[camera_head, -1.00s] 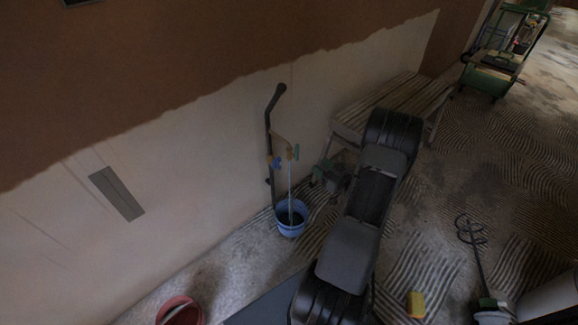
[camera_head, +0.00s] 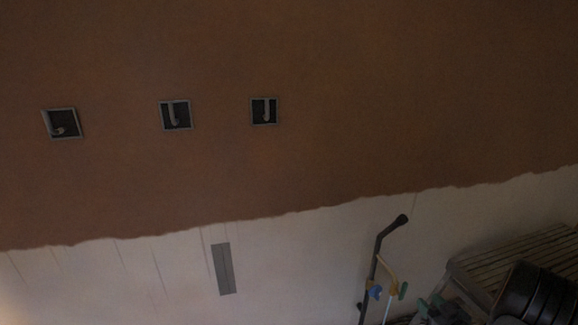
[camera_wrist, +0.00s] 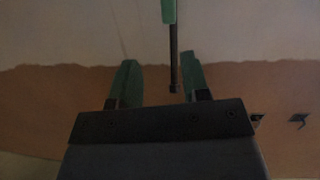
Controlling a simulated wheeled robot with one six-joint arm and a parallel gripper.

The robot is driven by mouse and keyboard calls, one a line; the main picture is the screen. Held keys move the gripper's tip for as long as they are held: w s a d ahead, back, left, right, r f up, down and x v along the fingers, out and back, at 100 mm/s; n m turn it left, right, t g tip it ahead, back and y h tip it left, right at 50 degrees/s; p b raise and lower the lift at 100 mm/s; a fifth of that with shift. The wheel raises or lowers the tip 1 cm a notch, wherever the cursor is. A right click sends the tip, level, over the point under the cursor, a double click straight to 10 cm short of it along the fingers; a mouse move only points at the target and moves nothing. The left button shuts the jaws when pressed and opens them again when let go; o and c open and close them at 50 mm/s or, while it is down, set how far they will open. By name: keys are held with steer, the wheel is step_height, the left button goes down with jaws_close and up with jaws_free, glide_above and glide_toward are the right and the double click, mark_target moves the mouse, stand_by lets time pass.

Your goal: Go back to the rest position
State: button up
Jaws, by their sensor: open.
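My gripper (camera_wrist: 160,76) shows in the wrist view with two green fingers spread wide apart. It is open, and nothing is held between the fingers. A thin dark rod with a green part (camera_wrist: 169,12) stands in front of the wall near the right finger; I cannot tell its distance. In the head view, my arm (camera_head: 535,295) shows only in part at the bottom right corner, and most of it is out of frame.
A dark pole (camera_head: 380,243) with blue and green fittings leans by the wall. A slatted bench (camera_head: 515,255) stands at the right. The wall is brown above and pale below, with a grey plate (camera_head: 223,269) and several dark square boxes (camera_head: 175,114). The floor is mostly out of view.

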steer(key=w+a+r+m+g+h+p, duration=0.1)
steer(key=a+r+g+h+p, duration=0.35)
steer(key=r, duration=0.85)
steer(key=w+a+r+m+g+h+p, duration=0.1)
steer(key=w+a+r+g+p, duration=0.1)
steer(key=a+r+p, duration=0.9)
steer(key=s+a+r+g+y+p, duration=0.4)
steer(key=s+a+r+g+p, duration=0.2)
steer(key=s+a+r, duration=0.6)
steer(key=s+r+p, duration=0.2)
steer(key=s+r, duration=0.2)
steer(key=shift+s+a, duration=0.25)
steer(key=shift+a, duration=0.15)
steer(key=shift+d, duration=0.1)
